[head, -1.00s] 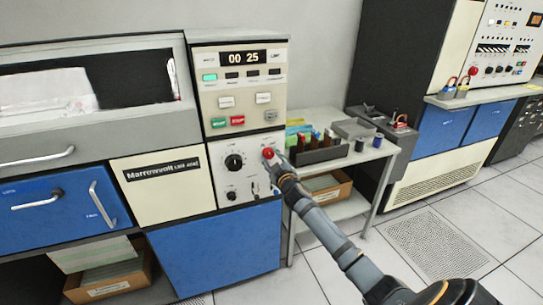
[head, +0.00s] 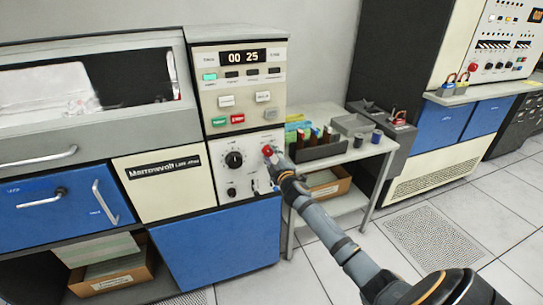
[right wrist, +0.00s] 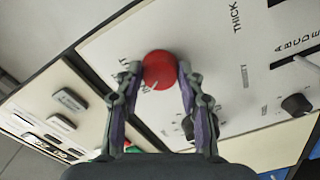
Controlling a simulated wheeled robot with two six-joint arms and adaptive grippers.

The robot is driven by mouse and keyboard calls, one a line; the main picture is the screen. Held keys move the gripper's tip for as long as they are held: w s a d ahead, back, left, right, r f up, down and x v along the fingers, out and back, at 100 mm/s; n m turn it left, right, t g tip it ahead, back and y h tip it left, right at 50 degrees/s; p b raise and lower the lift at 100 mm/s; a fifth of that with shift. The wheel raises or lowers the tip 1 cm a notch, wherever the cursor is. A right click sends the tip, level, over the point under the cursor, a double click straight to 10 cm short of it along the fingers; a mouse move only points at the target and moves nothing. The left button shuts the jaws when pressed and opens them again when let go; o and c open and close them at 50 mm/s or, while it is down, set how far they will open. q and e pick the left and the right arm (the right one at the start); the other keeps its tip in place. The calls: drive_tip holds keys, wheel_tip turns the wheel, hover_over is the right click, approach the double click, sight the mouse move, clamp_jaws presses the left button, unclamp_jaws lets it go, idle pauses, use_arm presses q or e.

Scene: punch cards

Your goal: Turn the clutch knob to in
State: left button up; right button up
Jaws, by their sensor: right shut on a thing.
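The red knob (head: 268,151) sits at the upper right of the white control panel (head: 248,180) on the machine. My right gripper (head: 273,160) is at this knob, its arm reaching in from the lower right. In the right wrist view the red knob (right wrist: 160,70) is between the two fingertips of my right gripper (right wrist: 161,72), which is shut on it. Part of a label shows beside the knob but is not fully readable. My left gripper is not in view.
A large black knob (head: 234,159) and a smaller black knob (head: 231,192) are left of the red knob. Tiled floor (head: 480,215) is open at the right.

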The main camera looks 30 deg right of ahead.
drive_tip(key=o, duration=1.2)
drive_tip(key=shift+c, duration=0.2)
drive_tip(key=v, duration=1.2)
drive_tip(key=s+d+f+m+g+h+p, duration=0.1)
drive_tip(key=s+d+f+g, duration=0.15)
drive_tip(key=f, duration=0.65)
drive_tip(key=s+d+f+m+g+p, duration=0.1)
drive_tip(key=s+d+f+m+g, duration=0.15)
drive_tip(key=f, duration=0.65)
drive_tip(key=s+f+m+g+p, duration=0.1)
drive_tip(key=s+f+g, duration=0.1)
drive_tip(key=s+f, duration=0.45)
drive_tip(key=s+f+m+g+p, duration=0.1)
drive_tip(key=s+f+g, duration=0.15)
drive_tip(key=f, duration=0.65)
drive_tip(key=s+a+f+m+g+y, duration=0.1)
drive_tip(key=s+a+f, duration=0.4)
drive_tip(key=s, duration=0.5)
drive_tip(key=s+a+f+m+g+y+p, duration=0.1)
drive_tip(key=s+a+f+g, duration=0.2)
drive_tip(key=s+a+f, duration=0.3)
drive_tip(key=s+a+f+m+g+y+p, duration=0.1)
drive_tip(key=s+a+f, duration=0.4)
drive_tip(key=s, duration=1.1)
wheel_tip(320, 180, down, 3)
drive_tip(key=shift+a+r+g+y, duration=0.25)
drive_tip(key=shift+g+y, duration=0.35)
drive_tip(key=shift+g, duration=0.35)
